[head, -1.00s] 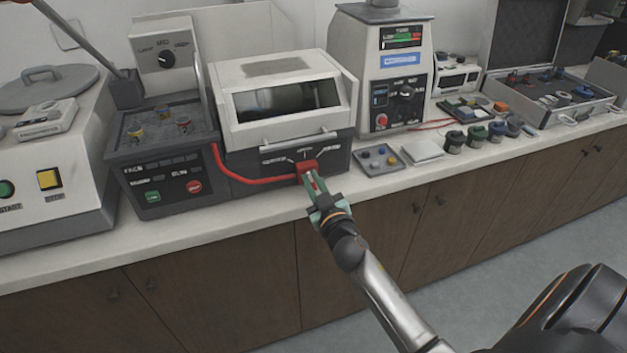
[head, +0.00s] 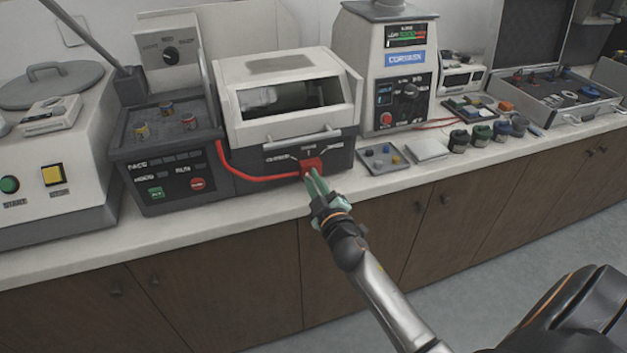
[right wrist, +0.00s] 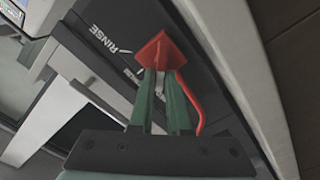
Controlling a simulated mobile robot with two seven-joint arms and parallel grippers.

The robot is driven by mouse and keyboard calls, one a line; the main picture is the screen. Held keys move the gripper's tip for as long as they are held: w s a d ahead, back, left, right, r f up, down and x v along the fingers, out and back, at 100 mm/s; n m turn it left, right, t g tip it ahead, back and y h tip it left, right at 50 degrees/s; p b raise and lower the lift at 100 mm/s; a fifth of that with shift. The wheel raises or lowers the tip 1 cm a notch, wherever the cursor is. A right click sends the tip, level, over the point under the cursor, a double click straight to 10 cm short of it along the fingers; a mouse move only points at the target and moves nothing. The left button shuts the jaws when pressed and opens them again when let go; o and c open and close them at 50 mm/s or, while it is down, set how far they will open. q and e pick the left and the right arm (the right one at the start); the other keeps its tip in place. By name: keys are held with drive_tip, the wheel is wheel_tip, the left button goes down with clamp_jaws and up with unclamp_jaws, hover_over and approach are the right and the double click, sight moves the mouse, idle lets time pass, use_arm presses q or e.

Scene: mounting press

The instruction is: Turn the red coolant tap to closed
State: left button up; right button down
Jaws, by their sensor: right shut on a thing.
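The red coolant tap (head: 312,164) is on the dark front panel of a white machine with a windowed lid, at the middle of the head view. My right gripper (head: 314,180) reaches up to it from below. In the right wrist view the red tap (right wrist: 160,50) sits at the tips of the green fingers (right wrist: 164,80), which are closed on it. White lettering with the word RINSE (right wrist: 104,38) shows beside the tap. The other position labels are too small to read or hidden. My left gripper is not in view.
A red hose (head: 255,175) runs from the tap to the left along the panel. A grey control box (head: 165,165) stands left of the machine. A small tray (head: 383,158) and a white pad (head: 427,150) lie to the right. The counter's front strip is mostly clear.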

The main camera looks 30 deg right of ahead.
drive_tip(key=c, duration=0.9)
unclamp_jaws()
drive_tip(key=b+v, duration=0.1)
drive_tip(key=v, duration=1.1)
drive_tip(key=shift+s, duration=0.3)
drive_tip(key=shift+f, duration=0.1)
drive_tip(key=s+a+f+m+g+y+p, duration=0.1)
drive_tip(key=s+a+f+g+y, duration=0.1)
drive_tip(key=s+a+f, duration=0.2)
drive_tip(key=s+a+f+m+g+y+p, duration=0.2)
drive_tip(key=s+a+f+g, duration=0.1)
drive_tip(key=f, duration=0.5)
drive_tip(key=s+a+f+m+g+y+p, duration=0.1)
drive_tip(key=s+a+f+g+y+p, duration=0.1)
drive_tip(key=s+a+f, duration=0.4)
drive_tip(key=shift+s+a+f+g+y, duration=0.15)
drive_tip(key=shift+s+g+y, duration=0.25)
drive_tip(key=shift+s+g, duration=0.3)
